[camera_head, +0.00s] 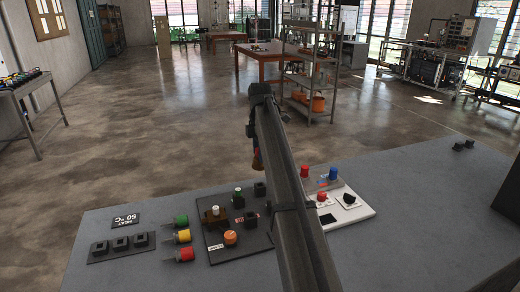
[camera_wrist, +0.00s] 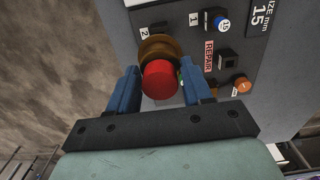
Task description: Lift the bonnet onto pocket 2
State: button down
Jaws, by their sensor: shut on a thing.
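The bonnet appears to be the brown round piece (camera_wrist: 157,46) with a red cylindrical top (camera_wrist: 160,80) in the wrist view. My gripper (camera_wrist: 160,68) is shut on it, one blue finger on each side. In the head view the held piece (camera_head: 257,161) hangs below my arm, raised above the bench. The dark board (camera_head: 216,242) lies on the bench below. In the wrist view a label "2" (camera_wrist: 145,32) shows beside the bonnet, which hides what lies behind it. The socket of pocket 2 is not clearly seen.
Green, yellow and red plugs (camera_head: 183,236) lie left. A white tray (camera_head: 352,215) stands right, partly behind my arm.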

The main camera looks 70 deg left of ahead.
aim_at(260, 169)
jog(key=shift+f, duration=2.9)
jog(key=shift+f, duration=0.35)
jog(key=shift+f, duration=0.35)
jog(key=shift+f, duration=0.25)
jog(key=shift+c, duration=2)
grip_release()
jog(key=shift+r, duration=2.55)
